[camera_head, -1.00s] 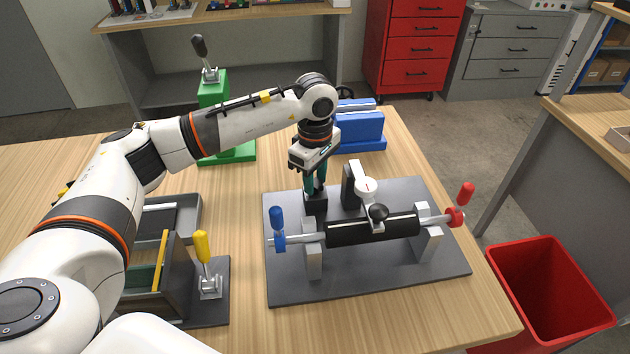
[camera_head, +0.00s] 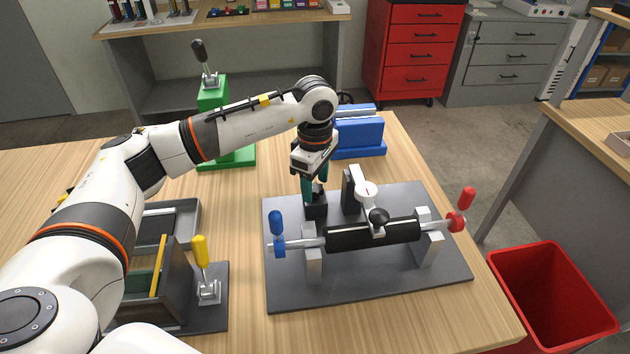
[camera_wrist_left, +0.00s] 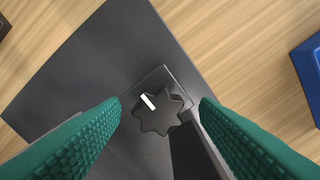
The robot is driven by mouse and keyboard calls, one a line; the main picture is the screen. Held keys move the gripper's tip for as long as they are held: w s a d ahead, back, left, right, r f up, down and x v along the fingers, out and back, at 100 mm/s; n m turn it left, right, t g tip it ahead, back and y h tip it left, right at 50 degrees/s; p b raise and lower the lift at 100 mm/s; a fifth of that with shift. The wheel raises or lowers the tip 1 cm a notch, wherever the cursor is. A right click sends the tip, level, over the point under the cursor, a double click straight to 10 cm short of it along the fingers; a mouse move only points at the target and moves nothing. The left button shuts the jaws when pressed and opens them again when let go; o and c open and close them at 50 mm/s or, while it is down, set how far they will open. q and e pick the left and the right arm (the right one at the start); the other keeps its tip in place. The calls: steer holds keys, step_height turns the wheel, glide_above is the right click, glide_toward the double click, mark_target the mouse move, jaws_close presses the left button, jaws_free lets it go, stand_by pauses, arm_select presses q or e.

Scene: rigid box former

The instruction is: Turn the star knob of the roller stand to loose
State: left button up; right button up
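The star knob (camera_wrist_left: 160,110) is dark with several lobes and a white mark, which points up-left in the left wrist view. It sits on a dark block (camera_head: 316,210) at the back left of the roller stand's grey base plate (camera_head: 290,290). My left gripper (camera_head: 314,192) is above the block, pointing down. In the left wrist view its green fingers (camera_wrist_left: 160,112) are spread on either side of the knob, with a gap on both sides. In the head view the fingers partly hide the knob. My right gripper is not in view.
The black roller (camera_head: 375,233) lies on two grey supports, with a blue-handled lever (camera_head: 277,225) at left and a red one (camera_head: 466,198) at right. A blue fixture (camera_head: 360,138) is behind.

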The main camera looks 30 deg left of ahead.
mark_target(315, 188)
arm_select(q)
step_height(315, 188, up, 12)
steer(key=b, duration=0.1)
steer(key=shift+b, duration=0.4)
steer(key=shift+f, duration=0.1)
stand_by(0.5)
